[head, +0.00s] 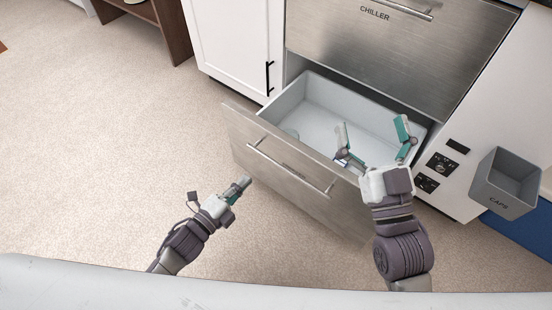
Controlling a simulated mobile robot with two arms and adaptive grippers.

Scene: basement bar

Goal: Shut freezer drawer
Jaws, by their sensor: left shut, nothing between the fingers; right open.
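The freezer drawer (290,170) is the lower steel drawer and is pulled out, with a bar handle across its front. Its grey inner bin (325,105) is open to view. A small pale round item shows at the bin's left front corner. My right gripper (374,130) is open over the right part of the bin, fingers spread. Whether its fingers touch the bin cannot be told. The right wrist covers the right end of the drawer front. My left gripper (245,182) is shut and empty, in front of the drawer front, left of the handle.
The shut drawer marked CHILLER (400,50) is above. A white cabinet (235,40) with a black handle stands left. A white panel with sockets (440,165) and a grey bin marked CAPS (505,182) are right. Carpet (130,130) is clear at left.

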